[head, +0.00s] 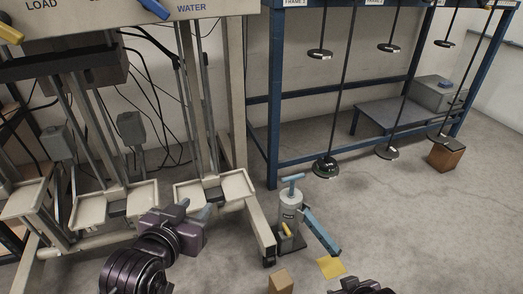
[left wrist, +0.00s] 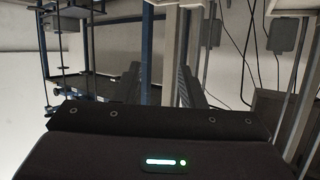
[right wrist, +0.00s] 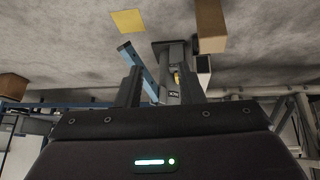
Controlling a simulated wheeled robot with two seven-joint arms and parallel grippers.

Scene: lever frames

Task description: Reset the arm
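My left gripper (head: 196,212) is in the lower left of the head view, in front of the beige frame's trays. In the left wrist view its two fingers (left wrist: 158,88) stand apart with nothing between them. My right arm shows only in part at the bottom edge of the head view. In the right wrist view the right gripper's fingers (right wrist: 161,88) are apart. The grey pump-like device (head: 290,222), with a blue T-handle and a blue arm (head: 322,231), stands on the floor. It also shows beyond the right fingers (right wrist: 172,88), apparently not held.
A beige frame (head: 259,228) with trays (head: 108,208) stands left. A blue rack (head: 273,120) with hanging rods and black discs (head: 325,167) stands behind. A yellow floor patch (head: 331,267) and a wooden block (head: 281,282) lie near the device.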

